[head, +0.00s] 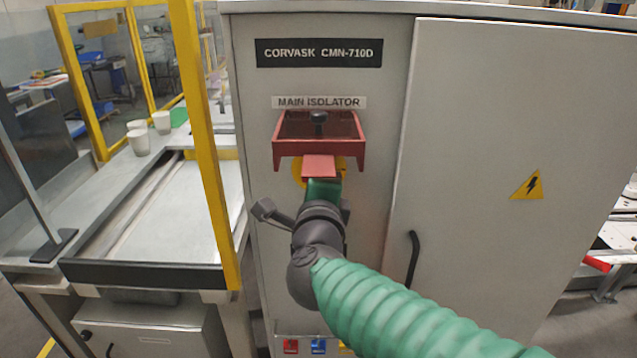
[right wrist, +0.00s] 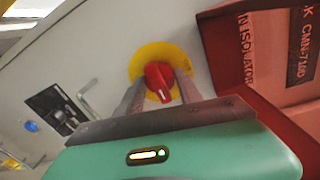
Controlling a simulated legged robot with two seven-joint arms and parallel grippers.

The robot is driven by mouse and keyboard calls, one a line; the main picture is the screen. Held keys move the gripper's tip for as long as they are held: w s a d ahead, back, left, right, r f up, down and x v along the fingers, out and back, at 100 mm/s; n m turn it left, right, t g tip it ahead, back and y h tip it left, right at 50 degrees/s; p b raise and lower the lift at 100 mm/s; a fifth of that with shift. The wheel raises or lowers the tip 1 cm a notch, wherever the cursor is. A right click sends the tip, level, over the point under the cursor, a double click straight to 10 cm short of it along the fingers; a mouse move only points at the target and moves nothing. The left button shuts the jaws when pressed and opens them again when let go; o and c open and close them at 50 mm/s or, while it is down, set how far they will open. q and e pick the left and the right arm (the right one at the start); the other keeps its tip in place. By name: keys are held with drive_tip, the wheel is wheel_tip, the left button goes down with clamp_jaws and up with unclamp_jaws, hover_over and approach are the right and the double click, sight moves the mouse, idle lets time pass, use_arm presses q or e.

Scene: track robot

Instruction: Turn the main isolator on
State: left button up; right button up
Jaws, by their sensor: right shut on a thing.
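The main isolator is a red rotary knob (right wrist: 158,80) with a white mark, on a yellow disc (right wrist: 148,56) on the grey cabinet front. In the head view only edges of the yellow disc (head: 298,173) show; my gripper and a red part hide the knob. A see-through red cover (head: 318,128) stands raised above the knob, under the MAIN ISOLATOR label (head: 318,102); it also shows at the right of the right wrist view (right wrist: 255,75). My right gripper (head: 322,188) is shut on the knob, one finger on each side. My left gripper is out of view.
The cabinet door (head: 510,150) has a dark handle (head: 412,258) right of my arm. A yellow post (head: 208,150) and a conveyor bench (head: 165,215) with white cups (head: 139,140) stand to the left. Coloured items (head: 318,346) show low on the cabinet.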

drive_tip(key=shift+f, duration=0.4)
drive_tip(key=o, duration=1.1)
drive_tip(key=shift+c, duration=0.2)
drive_tip(key=shift+o, duration=1.1)
drive_tip(key=shift+r, duration=0.1)
drive_tip(key=shift+o, duration=0.4)
drive_tip(key=shift+w, duration=0.1)
drive_tip(key=shift+r, duration=0.1)
